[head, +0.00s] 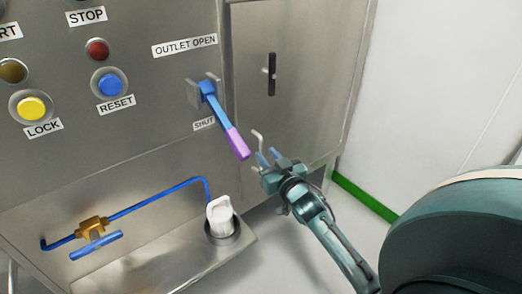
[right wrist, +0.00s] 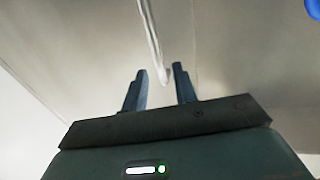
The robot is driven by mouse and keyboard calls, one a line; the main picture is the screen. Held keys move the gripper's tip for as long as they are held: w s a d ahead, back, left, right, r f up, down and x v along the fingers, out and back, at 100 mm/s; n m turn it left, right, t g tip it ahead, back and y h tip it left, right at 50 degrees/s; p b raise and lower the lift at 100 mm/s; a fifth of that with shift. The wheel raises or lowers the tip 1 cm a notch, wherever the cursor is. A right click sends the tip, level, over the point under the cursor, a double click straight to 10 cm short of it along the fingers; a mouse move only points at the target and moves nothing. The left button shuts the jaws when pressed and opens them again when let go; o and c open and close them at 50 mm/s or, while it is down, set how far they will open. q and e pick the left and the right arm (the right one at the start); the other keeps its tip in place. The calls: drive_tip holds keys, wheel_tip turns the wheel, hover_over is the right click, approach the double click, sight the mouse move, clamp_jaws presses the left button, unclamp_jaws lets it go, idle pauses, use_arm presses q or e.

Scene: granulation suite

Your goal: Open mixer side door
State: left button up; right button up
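The mixer's steel side door (head: 310,95) is the flat panel at the right of the front, and it looks closed. A black upright handle (head: 271,74) is on its upper left part. A pale bent rod (head: 258,140) shows near the door's lower left, just beyond my right gripper (head: 266,158). My right gripper is open, with a gap between its fingers. In the right wrist view, a pale rod (right wrist: 152,40) runs down to between the fingertips (right wrist: 160,80); I cannot tell whether they touch it. My left gripper is not in view.
A blue outlet lever (head: 220,118) with a purple grip hangs left of my right gripper. A blue pipe (head: 150,200) with a brass valve (head: 92,227) and a white cup-like part (head: 220,215) are lower left. A white wall (head: 430,80) stands at right.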

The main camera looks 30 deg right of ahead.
sight(262, 149)
drive_tip(key=shift+w+d+b, duration=0.15)
drive_tip(key=shift+w, duration=1.05)
drive_tip(key=shift+w+d+b, duration=0.15)
drive_tip(key=shift+w, duration=1)
clamp_jaws()
